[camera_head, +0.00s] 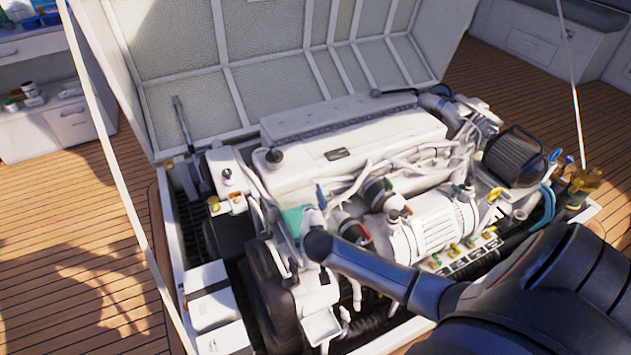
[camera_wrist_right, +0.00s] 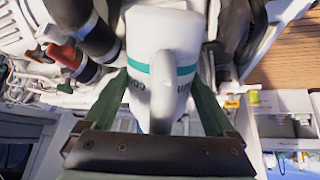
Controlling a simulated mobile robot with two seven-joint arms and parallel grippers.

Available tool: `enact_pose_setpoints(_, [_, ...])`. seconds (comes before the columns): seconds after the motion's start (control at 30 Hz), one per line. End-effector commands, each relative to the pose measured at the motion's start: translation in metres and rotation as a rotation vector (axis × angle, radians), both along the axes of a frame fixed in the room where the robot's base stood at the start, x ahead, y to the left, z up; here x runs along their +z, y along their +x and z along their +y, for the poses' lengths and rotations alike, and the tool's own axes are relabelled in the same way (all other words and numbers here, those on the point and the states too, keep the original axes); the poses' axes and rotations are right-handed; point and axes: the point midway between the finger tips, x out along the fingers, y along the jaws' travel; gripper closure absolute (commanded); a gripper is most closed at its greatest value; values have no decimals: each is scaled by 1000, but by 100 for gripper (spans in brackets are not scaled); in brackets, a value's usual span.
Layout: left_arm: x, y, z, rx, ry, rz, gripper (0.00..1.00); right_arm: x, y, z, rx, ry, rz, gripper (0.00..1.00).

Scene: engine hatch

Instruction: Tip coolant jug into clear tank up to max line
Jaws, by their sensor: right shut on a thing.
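The coolant jug (camera_wrist_right: 158,90) is white with a teal band and dark lettering, and its handle faces the right wrist camera. In that view my right gripper (camera_wrist_right: 165,105) has a finger on each side of the handle and is shut on the jug. My arm hides part of this area. My left gripper is not in view.
The white engine (camera_head: 345,150) fills the open hatch, with hoses and caps around the jug. A black air filter (camera_head: 513,157) stands at the right. The raised hatch lid (camera_head: 270,60) is behind, and a thin strut (camera_head: 118,180) crosses the left. Wooden deck (camera_head: 60,220) lies clear at left.

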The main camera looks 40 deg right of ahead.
Motion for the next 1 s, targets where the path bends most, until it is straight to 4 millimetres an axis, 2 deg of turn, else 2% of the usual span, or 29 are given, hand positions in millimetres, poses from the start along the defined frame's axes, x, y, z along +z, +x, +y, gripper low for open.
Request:
enact_pose_setpoints(0.3, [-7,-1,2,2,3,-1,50,4,20,-13,0,24,33,100])
enact_pose_setpoints(0.4, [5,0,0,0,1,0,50,13,22,-14,-2,47,67,100])
enact_pose_setpoints(0.63, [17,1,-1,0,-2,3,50,19,24,-15,-3,98,143,100])
enact_pose_setpoints(1.0, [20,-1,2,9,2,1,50,21,25,-15,1,148,220,100])
